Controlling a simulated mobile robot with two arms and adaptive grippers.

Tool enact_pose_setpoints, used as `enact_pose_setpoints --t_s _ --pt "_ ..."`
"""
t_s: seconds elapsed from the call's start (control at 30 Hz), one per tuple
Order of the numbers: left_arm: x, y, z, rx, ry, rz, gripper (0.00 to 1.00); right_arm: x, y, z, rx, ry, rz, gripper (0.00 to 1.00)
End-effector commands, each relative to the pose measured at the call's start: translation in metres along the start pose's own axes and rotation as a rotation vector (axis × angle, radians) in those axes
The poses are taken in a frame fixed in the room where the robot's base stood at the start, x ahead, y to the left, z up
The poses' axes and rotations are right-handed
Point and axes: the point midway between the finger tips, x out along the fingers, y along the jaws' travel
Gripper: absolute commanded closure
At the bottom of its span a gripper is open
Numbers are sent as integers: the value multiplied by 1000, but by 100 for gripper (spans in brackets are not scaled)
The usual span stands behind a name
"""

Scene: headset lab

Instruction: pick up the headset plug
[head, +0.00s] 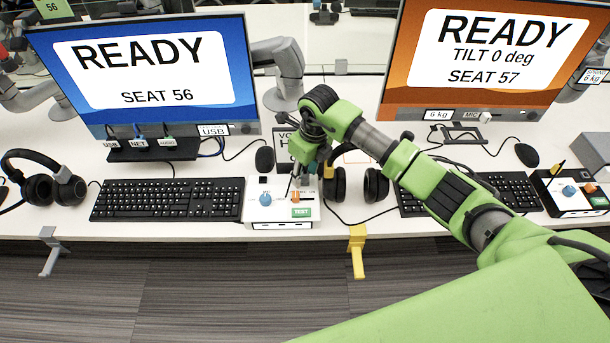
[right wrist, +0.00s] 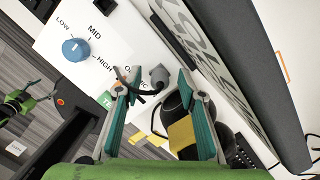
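My right gripper (head: 297,183) is over the right part of the white control box (head: 258,213). In the right wrist view its two teal fingers (right wrist: 153,88) are apart. A small grey piece on a black cable, seemingly the headset plug (right wrist: 158,76), shows between and just beyond the fingertips. The cable curves close to the left finger; whether it touches cannot be told. The black headset (head: 341,187) stands right of the box, partly behind my arm. In the right wrist view its dark cups (right wrist: 176,108) show near the right finger. My left gripper cannot be made out clearly.
A blue knob (right wrist: 75,49) marked LOW, MID, HIGH is on the box. A keyboard (head: 168,199) and another headset (head: 45,180) are to the left. Two monitors stand behind. A yellow hook (head: 357,250) hangs at the desk edge. A small green-black part (right wrist: 18,105) is at the left.

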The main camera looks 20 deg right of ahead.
Motion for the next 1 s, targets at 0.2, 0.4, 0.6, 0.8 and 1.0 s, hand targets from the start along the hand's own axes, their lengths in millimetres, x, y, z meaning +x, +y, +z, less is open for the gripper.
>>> enact_pose_setpoints --t_s 0.2,0.4,0.6,0.8,1.0 --pt "-1 0 0 0 0 0 39 6 0 0 -1 0 -1 64" --pt "-1 0 0 0 0 0 39 6 0 0 -1 0 -1 92" --pt "-1 0 0 0 0 0 39 6 0 0 0 0 0 96" --pt "0 0 0 0 0 0 39 5 0 0 -1 -1 -1 96" --pt "8 0 1 -1 0 0 39 -8 -1 3 -2 -4 -3 96"
